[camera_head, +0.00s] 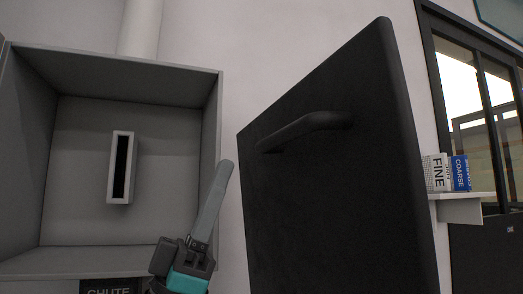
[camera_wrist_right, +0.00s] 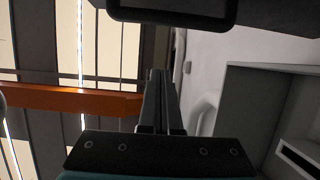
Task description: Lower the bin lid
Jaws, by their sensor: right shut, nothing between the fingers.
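The bin lid (camera_head: 345,190) is a large black panel standing raised and tilted in the right half of the head view. Its black bar handle (camera_head: 305,130) is on the face turned toward me. My right gripper (camera_head: 224,168) is upright just left of the lid, with its fingers together and nothing between them. In the right wrist view the shut fingers (camera_wrist_right: 160,75) point up the picture, below a dark rounded bar (camera_wrist_right: 175,14) that looks like the lid handle, with a gap between. The bin body under the lid is out of view. My left gripper is not in view.
A grey open box (camera_head: 130,80) with a slotted block (camera_head: 120,168) is on the wall at left, above a partly cut-off "CHUTE" label (camera_head: 110,291). Boxes marked FINE (camera_head: 437,173) and COARSE (camera_head: 460,174) stand on a small shelf (camera_head: 460,208) right of the lid.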

